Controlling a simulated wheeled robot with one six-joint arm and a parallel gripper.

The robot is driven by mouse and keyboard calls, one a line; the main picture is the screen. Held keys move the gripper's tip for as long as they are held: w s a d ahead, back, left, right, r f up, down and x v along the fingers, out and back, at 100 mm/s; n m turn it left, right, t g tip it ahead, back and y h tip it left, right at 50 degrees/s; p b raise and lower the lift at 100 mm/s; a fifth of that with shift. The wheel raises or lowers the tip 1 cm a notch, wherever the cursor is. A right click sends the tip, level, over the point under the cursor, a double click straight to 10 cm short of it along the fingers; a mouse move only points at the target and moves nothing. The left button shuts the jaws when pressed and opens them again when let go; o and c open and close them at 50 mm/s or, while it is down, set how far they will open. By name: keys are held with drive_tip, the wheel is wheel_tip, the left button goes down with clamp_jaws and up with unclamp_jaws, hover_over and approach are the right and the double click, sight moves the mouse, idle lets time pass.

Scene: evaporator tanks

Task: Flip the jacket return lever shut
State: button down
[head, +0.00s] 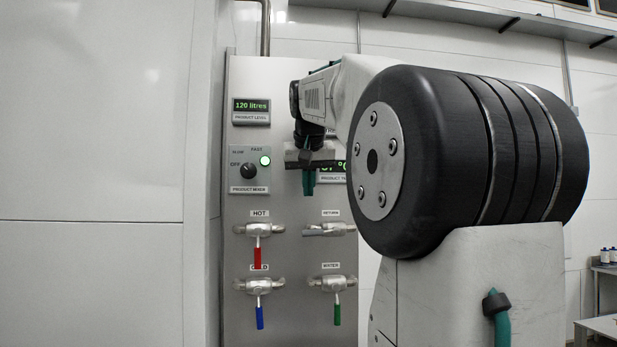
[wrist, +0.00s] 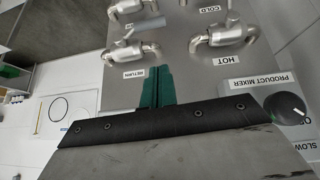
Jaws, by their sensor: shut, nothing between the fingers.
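The jacket return valve (head: 335,229) sits on the steel panel under its RETURN label, right of the HOT valve. Its grey lever (head: 314,232) appears to lie sideways along the pipe, pointing left, unlike the other levers, which hang down. In the wrist view, which is turned over, the return valve (wrist: 130,52) is just beyond my fingertips, with the grey lever (wrist: 148,23) above it. My gripper (head: 308,190) is shut and empty, its green fingers above and left of the return valve. The fingers also show in the wrist view (wrist: 157,86), apart from the valve.
The HOT valve has a red lever (head: 257,256). Below are a blue lever (head: 260,316) and a green lever (head: 337,313). The mixer knob (head: 248,171) is left of my gripper. The product temperature display (head: 333,178) is partly hidden behind my arm.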

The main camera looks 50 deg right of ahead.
sight(309, 233)
drive_tip(key=x, duration=0.4)
wheel_tip(309, 233, down, 3)
drive_tip(key=shift+s+f, duration=0.15)
drive_tip(key=shift+f, duration=0.05)
drive_tip(key=shift+a+f, duration=0.1)
drive_tip(key=shift+f, duration=0.35)
